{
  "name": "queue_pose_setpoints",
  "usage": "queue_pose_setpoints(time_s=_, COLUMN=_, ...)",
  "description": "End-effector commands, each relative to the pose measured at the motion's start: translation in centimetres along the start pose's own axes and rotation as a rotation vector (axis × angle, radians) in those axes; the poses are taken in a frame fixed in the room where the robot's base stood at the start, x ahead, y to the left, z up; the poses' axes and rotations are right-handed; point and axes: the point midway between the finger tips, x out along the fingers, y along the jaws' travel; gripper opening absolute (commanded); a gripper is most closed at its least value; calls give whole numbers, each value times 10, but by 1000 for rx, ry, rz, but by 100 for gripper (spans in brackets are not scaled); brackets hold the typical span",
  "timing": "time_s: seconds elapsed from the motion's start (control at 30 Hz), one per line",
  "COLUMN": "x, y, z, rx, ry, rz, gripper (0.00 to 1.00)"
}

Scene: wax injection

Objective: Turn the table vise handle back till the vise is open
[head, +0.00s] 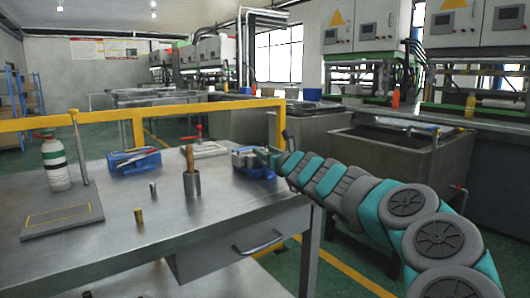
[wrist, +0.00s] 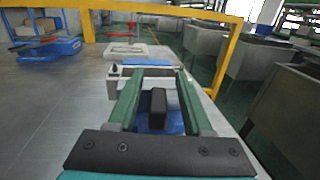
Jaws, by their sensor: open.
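The table vise (head: 252,168) is a small blue and grey device near the right end of the metal workbench. In the wrist view its blue body (wrist: 173,122) shows below and between my fingers. My gripper (head: 270,155) is right at the vise, coming from the right. In the wrist view the two green fingers of my gripper (wrist: 156,78) stand apart. An upright black piece (wrist: 157,104), which looks like the vise handle, lies between them with a gap on each side. The fingers hide part of the vise, and I cannot tell how far its jaws are apart.
On the bench (head: 115,225) stand a blue holder (head: 133,162), a metal cup with a wooden handle (head: 191,178), a red-handled clamp (head: 200,135), small metal cylinders and a bottle (head: 54,165). A yellow rail (head: 95,121) runs behind. Grey tanks (head: 395,160) stand to the right.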

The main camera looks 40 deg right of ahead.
Motion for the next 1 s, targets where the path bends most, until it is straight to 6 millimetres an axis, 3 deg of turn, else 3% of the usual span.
queue_pose_setpoints(time_s=0.37, x=5, y=1, z=0, rx=-1, ry=1, rz=2, gripper=50)
queue_pose_setpoints(time_s=0.8, x=5, y=1, z=0, rx=-1, ry=0, rz=1, gripper=0)
queue_pose_setpoints(time_s=1.0, x=5, y=1, z=0, rx=-1, ry=0, rz=1, gripper=0)
